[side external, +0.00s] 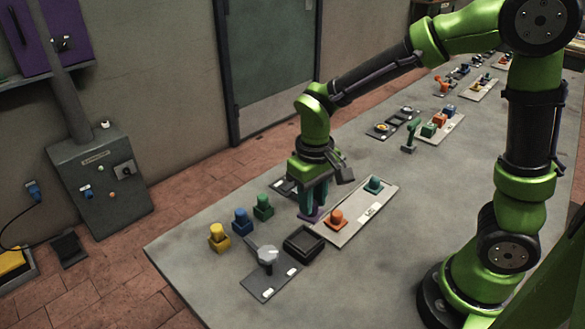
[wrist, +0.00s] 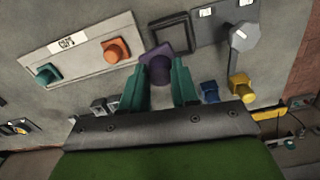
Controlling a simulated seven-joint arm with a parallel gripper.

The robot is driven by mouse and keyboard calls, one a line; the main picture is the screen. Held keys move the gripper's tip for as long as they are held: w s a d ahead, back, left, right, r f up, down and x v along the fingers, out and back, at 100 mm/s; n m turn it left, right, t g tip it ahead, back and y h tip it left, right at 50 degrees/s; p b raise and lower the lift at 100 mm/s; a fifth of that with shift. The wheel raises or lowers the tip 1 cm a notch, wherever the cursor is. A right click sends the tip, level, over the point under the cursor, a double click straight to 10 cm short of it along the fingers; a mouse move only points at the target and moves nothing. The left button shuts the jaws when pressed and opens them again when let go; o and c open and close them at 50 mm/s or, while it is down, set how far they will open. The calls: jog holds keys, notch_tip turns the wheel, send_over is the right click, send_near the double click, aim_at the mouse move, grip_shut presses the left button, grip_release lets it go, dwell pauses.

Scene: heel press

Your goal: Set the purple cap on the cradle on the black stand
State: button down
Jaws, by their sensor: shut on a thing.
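My gripper (side external: 313,203) points down over the table, its teal fingers shut on the purple cap (side external: 311,215). In the wrist view the purple cap (wrist: 156,61) shows between and just beyond the fingertips; whether it touches the table is unclear. A black square holder with a raised rim (side external: 303,243) stands nearby, in front of the gripper in the side view. It also shows beyond the cap in the wrist view (wrist: 171,33). Another dark plate (side external: 285,187) is partly hidden behind my gripper. I cannot tell which of these is the stand with the cradle.
A pale tray (side external: 352,221) holds an orange cap (side external: 337,218) and a teal cap (side external: 374,185). Yellow (side external: 219,238), blue (side external: 242,221) and green (side external: 263,207) pieces stand at left. A grey knob device (side external: 267,255) sits on a dark plate. Bare table lies right of the tray.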

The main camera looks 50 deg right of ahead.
jog(key=shift+s+a+f+m, duration=0.1)
jog(key=shift+a+f+m, duration=0.3)
jog(key=shift+f, duration=0.45)
jog(key=shift+a+f+m, duration=0.35)
jog(key=shift+f+m, duration=0.05)
jog(key=shift+f, duration=0.45)
jog(key=shift+s+a+f+m, duration=0.1)
jog(key=shift+a+f+m, duration=0.3)
jog(key=shift+f, duration=0.45)
jog(key=shift+f, duration=0.4)
jog(key=c, duration=0.8)
grip_release()
notch_tip(320, 180, up, 17)
jog(key=shift+f, duration=0.1)
jog(key=shift+w, duration=0.1)
